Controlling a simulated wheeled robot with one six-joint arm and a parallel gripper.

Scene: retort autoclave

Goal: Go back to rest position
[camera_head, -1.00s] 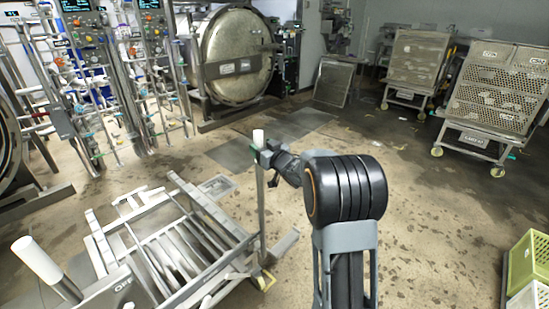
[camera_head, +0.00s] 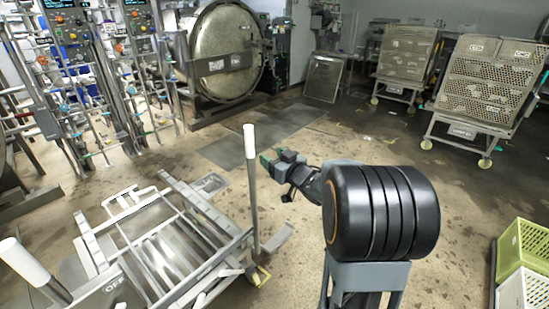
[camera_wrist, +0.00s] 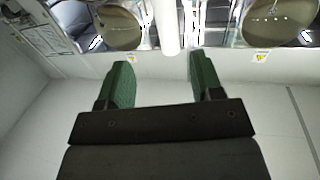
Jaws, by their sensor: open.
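My gripper (camera_head: 268,161) is at the end of my raised arm, over the floor near the middle of the head view. In the wrist view its two green fingers (camera_wrist: 158,83) are spread apart with nothing between them. A metal cart (camera_head: 165,250) with a slatted bed stands at lower left. Its upright post with a white grip (camera_head: 250,145) stands just left of my gripper, with a small gap visible between them. A second white grip (camera_head: 22,260) is at the lower left corner.
Perforated crate trolleys (camera_head: 490,85) stand at back right. Green and white baskets (camera_head: 525,255) are at lower right. The middle floor is clear.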

